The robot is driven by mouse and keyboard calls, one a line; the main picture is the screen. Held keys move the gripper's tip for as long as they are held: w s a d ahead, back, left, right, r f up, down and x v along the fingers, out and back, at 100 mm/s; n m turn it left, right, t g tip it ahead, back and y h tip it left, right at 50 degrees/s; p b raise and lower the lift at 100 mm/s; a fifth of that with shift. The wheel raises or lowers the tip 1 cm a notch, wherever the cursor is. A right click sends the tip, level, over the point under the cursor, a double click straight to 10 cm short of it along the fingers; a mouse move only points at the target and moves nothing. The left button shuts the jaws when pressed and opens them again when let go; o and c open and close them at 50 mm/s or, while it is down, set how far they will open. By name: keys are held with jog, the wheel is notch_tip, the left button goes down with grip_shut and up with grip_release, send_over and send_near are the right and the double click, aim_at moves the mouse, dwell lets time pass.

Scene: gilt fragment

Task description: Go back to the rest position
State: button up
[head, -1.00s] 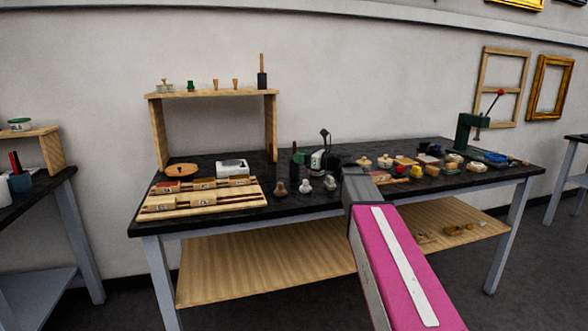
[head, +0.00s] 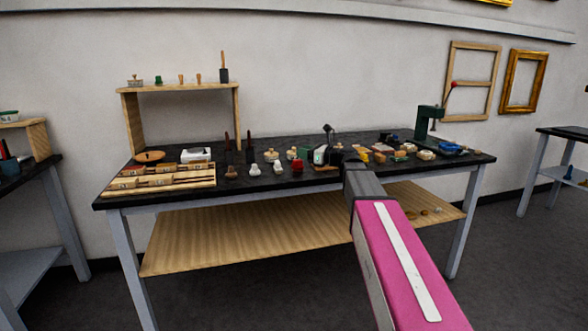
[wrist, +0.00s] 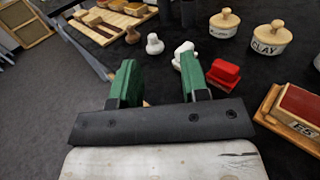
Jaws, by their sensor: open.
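My gripper (wrist: 158,82) shows in the wrist view with two green fingers apart and nothing between them. A white knob-shaped piece (wrist: 183,52) and a red block (wrist: 223,74) stand on the bench beyond the fingers in the wrist view; I cannot tell whether a finger touches either.
Lidded pots, one marked CLAY (wrist: 270,40), stand near the gripper. A green press (head: 426,122) stands at the right. Grey floor (head: 245,300) is open in front.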

jog(key=s+d+f+n+g+h, duration=0.2)
jog(key=s+f+n+h, duration=0.3)
jog(key=f, duration=0.7)
jog(key=s+d+f+n+g+h, duration=0.2)
jog(key=s+f+n, duration=0.4)
jog(key=f, duration=0.6)
jog(key=s+d+f+n+g+h, duration=0.2)
jog(key=s+d+f+n+h, duration=0.2)
jog(key=s+f, duration=0.4)
jog(key=s+d+f+n+g+h, duration=0.2)
jog(key=s+d+f+n+h, duration=0.2)
jog(key=s+d+f+n, duration=0.2)
notch_tip(320, 180, down, 3)
jog(key=s+n, duration=0.2)
jog(key=s, duration=0.1)
jog(key=shift+d+g, duration=0.3)
